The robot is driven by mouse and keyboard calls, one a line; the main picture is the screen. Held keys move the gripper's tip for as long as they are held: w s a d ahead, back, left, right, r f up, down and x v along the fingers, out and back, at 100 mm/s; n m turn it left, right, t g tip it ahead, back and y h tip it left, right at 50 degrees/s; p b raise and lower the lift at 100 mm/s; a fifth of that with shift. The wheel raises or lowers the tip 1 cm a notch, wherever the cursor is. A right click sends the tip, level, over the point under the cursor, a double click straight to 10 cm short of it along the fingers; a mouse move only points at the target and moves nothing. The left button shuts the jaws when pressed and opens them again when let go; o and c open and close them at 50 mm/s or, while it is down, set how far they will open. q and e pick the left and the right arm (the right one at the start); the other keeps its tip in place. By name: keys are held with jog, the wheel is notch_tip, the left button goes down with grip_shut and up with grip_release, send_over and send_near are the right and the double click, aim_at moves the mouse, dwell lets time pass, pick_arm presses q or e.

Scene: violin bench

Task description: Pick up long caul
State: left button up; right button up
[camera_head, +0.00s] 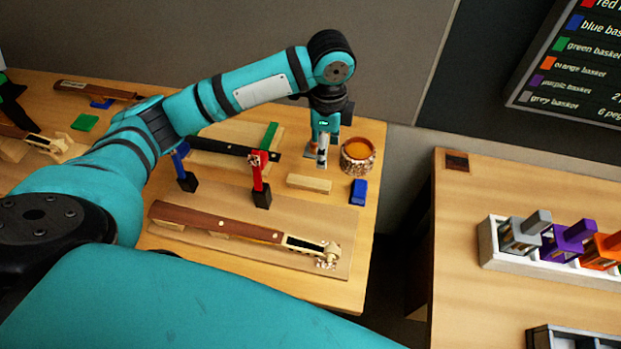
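A pale wooden bar (309,183), which looks like a caul, lies flat on the bench near its right end. I cannot tell from its look alone whether it is the long one. My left gripper (321,158) points down just above and behind this bar, apart from it as far as I can see. Its fingers are small and seen edge-on, so their opening is unclear. Nothing is visibly held. My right gripper is not in view.
A glue pot (357,157) and a blue block (358,192) stand right of the bar. A red clamp (260,180) and blue clamp (184,167) stand left. A violin neck (220,222) lies in front. A gap separates the right table (470,230).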

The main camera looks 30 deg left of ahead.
pick_arm(q)
send_over(321, 184)
notch_tip(321, 184, down, 6)
jog(key=shift+d+r+p, duration=0.15)
jog(key=shift+r+p, duration=0.05)
jog(key=shift+p, duration=0.25)
notch_tip(321, 184, down, 2)
jog(key=shift+w+f, duration=0.15)
jog(key=shift+f+p, duration=0.25)
jog(key=shift+p, duration=0.1)
jog(key=f, duration=0.2)
jog(key=f+p, duration=0.1)
jog(key=shift+s+f, duration=0.25)
jog(key=shift+f, duration=0.55)
jog(key=c, duration=1.1)
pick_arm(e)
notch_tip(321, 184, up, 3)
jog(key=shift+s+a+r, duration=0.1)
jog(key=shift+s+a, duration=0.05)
